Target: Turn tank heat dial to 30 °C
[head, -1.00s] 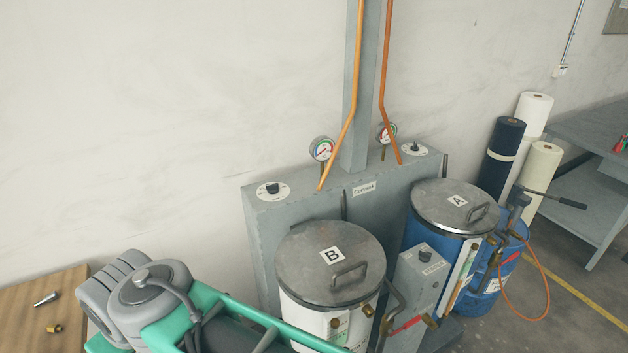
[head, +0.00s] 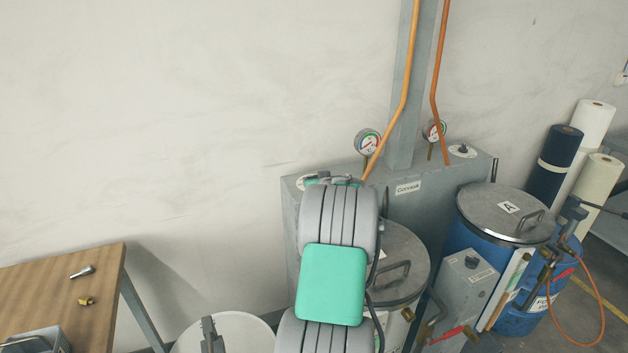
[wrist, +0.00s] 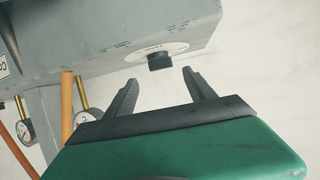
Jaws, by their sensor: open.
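The tank heat dial in front of my gripper is a black knob (wrist: 160,61) on a round white scale plate (wrist: 143,52) on the grey cabinet, in the wrist view. The scale marks are too small to read. My gripper (wrist: 160,77) is open and empty, its two dark fingers pointing at the knob, which shows between and just beyond the tips. A second dial (head: 462,150) sits at the cabinet's right end.
The grey cabinet (head: 345,180) has pressure gauges (head: 367,141) and orange pipes (head: 410,60) near the dials. Tank B (head: 415,250), partly hidden, and blue tank A (head: 470,255) stand in front. A wooden table (head: 60,285) is at left.

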